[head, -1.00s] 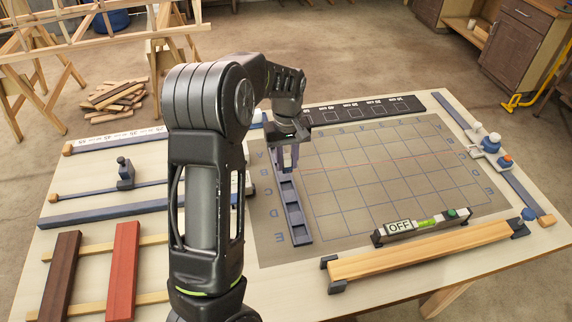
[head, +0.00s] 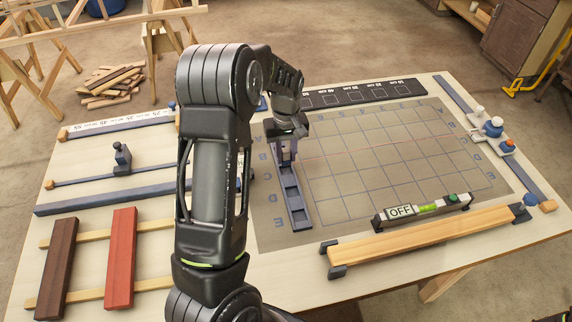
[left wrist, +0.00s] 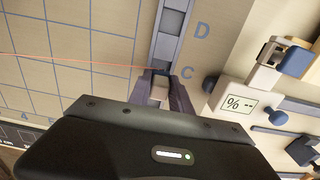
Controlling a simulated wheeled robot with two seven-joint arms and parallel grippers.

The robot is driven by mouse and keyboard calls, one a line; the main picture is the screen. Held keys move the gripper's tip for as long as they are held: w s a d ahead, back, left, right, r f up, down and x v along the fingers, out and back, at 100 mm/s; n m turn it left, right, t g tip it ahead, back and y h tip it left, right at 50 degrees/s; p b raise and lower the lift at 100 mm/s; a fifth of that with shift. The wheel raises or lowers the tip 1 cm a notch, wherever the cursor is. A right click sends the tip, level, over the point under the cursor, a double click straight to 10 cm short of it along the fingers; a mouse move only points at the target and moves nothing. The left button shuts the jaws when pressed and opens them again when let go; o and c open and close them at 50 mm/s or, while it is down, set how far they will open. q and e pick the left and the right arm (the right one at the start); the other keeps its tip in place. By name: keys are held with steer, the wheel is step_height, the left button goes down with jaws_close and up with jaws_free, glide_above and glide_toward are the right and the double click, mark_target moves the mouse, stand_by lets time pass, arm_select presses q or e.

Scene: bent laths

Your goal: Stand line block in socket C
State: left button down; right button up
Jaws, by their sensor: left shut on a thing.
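The dark socket rail (head: 294,203) lies along the left side of the gridded mat, beside a column of letters. My left gripper (head: 287,152) points down over the far half of this rail. In the left wrist view, the left gripper (left wrist: 161,88) is shut on a small pale block (left wrist: 160,92), which I take as the line block. The fingers are at the rail (left wrist: 170,28), beside the letter C (left wrist: 187,73). The block's lower end is hidden, so I cannot tell whether it is inside the socket. My right gripper is out of view.
A level-like bar marked OFF (head: 400,211) and a long wooden beam (head: 425,240) lie at the mat's near edge. A dark labelled strip (head: 352,96) lies along the far edge. A red line crosses the mat. The grid (head: 370,160) is clear.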

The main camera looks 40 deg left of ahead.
mark_target(286, 159)
arm_select(q)
steer(key=shift+f+b, duration=1.2)
steer(key=shift+f, duration=0.7)
steer(key=shift+f, duration=0.2)
steer(key=c, duration=1.2)
jaws_free()
steer(key=shift+r, duration=0.2)
